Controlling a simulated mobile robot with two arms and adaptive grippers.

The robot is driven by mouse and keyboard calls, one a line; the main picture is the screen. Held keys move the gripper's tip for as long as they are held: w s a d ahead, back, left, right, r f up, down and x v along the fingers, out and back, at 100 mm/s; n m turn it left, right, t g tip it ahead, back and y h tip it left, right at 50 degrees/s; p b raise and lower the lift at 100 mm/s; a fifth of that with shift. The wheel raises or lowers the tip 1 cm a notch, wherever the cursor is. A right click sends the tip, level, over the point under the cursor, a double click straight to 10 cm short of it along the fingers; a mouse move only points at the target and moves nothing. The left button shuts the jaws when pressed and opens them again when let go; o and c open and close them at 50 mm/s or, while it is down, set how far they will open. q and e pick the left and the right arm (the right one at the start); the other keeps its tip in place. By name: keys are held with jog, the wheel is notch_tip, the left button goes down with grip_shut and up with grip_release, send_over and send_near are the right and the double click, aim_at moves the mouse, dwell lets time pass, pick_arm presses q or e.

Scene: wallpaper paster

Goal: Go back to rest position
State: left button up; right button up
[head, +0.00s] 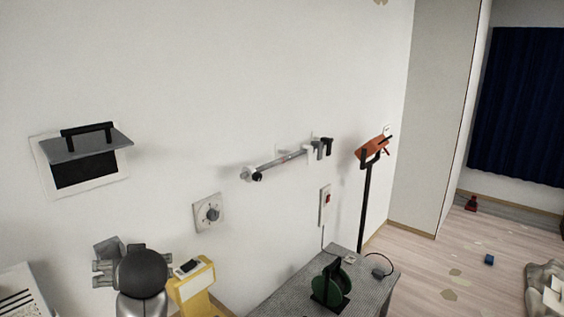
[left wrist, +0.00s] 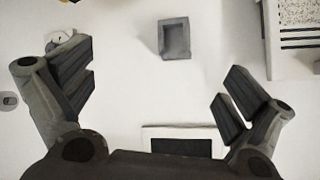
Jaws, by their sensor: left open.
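My left gripper (left wrist: 155,80) is open in the left wrist view, its two dark fingers spread wide with nothing between them. It faces the white wall. In the head view my left arm ends low at the left, and its rounded dark joint hides most of the gripper. A small grey open box (left wrist: 175,38) is on the wall beyond the fingers; it also shows in the head view (head: 108,246) just behind the arm. My right gripper is in neither view.
A framed dark opening with a raised grey flap (head: 85,146) is above. A dial (head: 208,213), a roller bar (head: 280,163) and a red switch (head: 326,203) are on the wall. A yellow device (head: 197,285) stands beside my arm. A grey table (head: 376,287) bears a green reel (head: 326,290).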

pick_arm(q)
jog(key=s+d+f+m+g+h, duration=0.1)
jog(key=s+f, duration=0.3)
jog(key=f, duration=0.2)
jog(key=s+d+f+m+h, duration=0.1)
jog(key=s+f, duration=0.2)
jog(key=f, duration=0.3)
jog(key=s+d+f+m+g+h, duration=0.1)
jog(key=s+d+f+m+h, duration=0.2)
jog(key=s, duration=0.5)
jog(key=s+d+f+g, duration=0.25)
jog(key=s+f, duration=0.35)
jog(key=s, duration=0.3)
jog(key=s+d+f+m+g+h, duration=0.15)
jog(key=s+d+f, duration=0.25)
jog(key=s, duration=0.4)
notch_tip(320, 180, down, 34)
jog(key=s+b, duration=0.2)
jog(key=b, duration=0.4)
jog(key=s+a+f+g+b, duration=0.1)
jog(key=s+a+f+b, duration=0.2)
jog(key=s+f, duration=1.3)
notch_tip(320, 180, down, 3)
jog(key=shift+s+f+g+b, duration=0.2)
jog(key=shift+s+g+b, duration=0.15)
jog(key=shift+b, duration=0.55)
jog(key=shift+m+h, duration=0.25)
